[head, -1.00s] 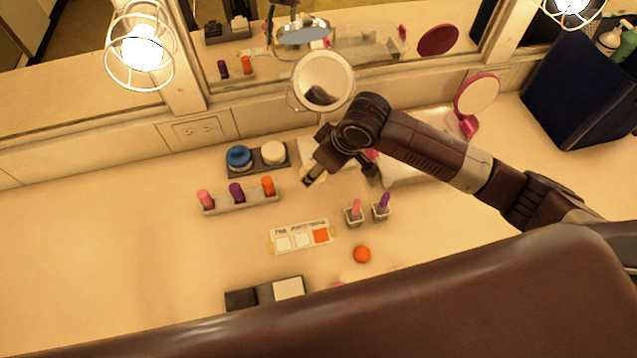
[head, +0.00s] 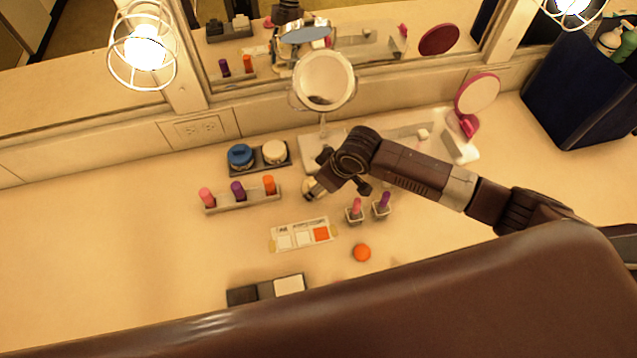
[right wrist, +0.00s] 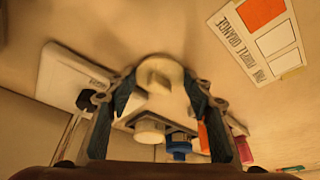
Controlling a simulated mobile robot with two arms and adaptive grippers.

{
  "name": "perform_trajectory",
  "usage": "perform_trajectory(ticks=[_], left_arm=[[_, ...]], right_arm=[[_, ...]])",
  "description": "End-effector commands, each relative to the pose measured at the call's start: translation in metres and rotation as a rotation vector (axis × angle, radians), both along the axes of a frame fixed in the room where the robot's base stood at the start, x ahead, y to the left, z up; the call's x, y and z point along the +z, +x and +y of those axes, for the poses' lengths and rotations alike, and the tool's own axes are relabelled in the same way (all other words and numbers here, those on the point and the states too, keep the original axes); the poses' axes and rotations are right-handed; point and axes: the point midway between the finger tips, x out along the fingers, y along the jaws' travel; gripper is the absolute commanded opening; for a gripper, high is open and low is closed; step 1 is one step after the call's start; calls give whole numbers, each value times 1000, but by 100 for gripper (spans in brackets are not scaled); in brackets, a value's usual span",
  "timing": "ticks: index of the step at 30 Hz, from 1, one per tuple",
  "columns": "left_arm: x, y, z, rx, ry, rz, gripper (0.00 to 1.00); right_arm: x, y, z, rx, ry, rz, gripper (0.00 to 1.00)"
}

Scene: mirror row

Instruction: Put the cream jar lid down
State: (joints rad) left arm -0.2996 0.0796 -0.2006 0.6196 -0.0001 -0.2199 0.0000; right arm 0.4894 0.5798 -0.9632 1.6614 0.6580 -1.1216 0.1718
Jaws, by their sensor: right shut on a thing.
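My right gripper (head: 313,190) is over the counter between the lipstick rack and the mirror base, in front of the jar tray. It is shut on the cream jar lid (right wrist: 160,72), a pale round piece between the fingertips in the right wrist view. In the head view the lid is mostly hidden by the gripper, and I cannot tell whether it touches the counter. The cream jar (head: 274,152) stands beside a blue-topped jar (head: 240,155) on a dark tray (head: 259,168). My left gripper is not in view.
A rack (head: 243,200) holds three lipsticks. A round mirror (head: 324,80) stands behind my gripper. The counter's left side is clear.

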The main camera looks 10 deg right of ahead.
Motion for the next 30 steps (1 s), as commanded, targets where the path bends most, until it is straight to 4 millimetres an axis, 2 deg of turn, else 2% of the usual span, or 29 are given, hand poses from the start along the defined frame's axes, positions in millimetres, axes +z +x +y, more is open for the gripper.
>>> perform_trajectory(ticks=[3,14,19,30], left_arm=[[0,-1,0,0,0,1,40],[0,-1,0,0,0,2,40],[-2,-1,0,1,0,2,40],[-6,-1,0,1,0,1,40]], right_arm=[[0,0,0,0,0,0,55],[7,-1,-1,0,-1,-1,55],[30,-9,-8,0,1,-2,55],[98,-30,-24,0,1,-2,55]])
